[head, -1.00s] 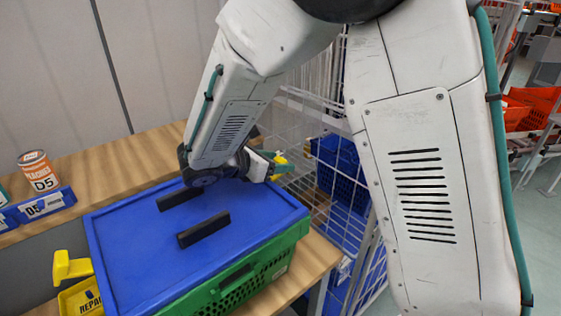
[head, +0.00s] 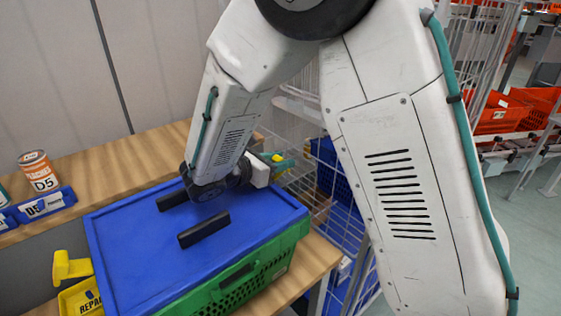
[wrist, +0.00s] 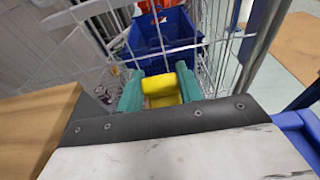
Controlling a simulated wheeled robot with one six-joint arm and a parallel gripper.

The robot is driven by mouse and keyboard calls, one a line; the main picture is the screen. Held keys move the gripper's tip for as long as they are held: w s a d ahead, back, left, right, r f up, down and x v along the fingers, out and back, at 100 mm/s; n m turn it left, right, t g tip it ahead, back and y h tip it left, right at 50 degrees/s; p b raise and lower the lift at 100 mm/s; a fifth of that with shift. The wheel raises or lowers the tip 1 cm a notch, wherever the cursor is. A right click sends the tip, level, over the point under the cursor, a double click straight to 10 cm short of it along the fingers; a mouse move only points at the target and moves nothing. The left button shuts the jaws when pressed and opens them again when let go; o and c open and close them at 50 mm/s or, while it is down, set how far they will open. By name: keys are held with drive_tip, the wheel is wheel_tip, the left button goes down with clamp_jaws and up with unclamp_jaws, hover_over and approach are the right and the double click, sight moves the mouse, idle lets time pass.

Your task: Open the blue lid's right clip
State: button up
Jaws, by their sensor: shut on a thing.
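The blue lid (head: 140,253) lies on a green crate (head: 240,284), with two black bars on its top. My gripper (head: 277,162) is just beyond the lid's right edge in the head view. Its teal fingers are shut on a yellow clip (head: 277,157), the right one. In the wrist view my gripper (wrist: 160,92) has the yellow clip (wrist: 160,88) between its two fingers. My wrist hides how the clip meets the lid. Another yellow clip (head: 72,266) stands out at the lid's left side.
A wire cage (head: 295,110) with blue crates (wrist: 165,38) stands close behind and right of my gripper. A D5 can (head: 38,172) and blue label bins stand at the left. The wooden bench (head: 125,160) is bare behind the lid.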

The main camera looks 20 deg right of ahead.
drive_tip(key=shift+a+r+h, duration=0.15)
drive_tip(key=shift+h, duration=0.35)
drive_tip(key=o, duration=1)
drive_tip(key=v, duration=0.8)
drive_tip(key=shift+s, duration=0.15)
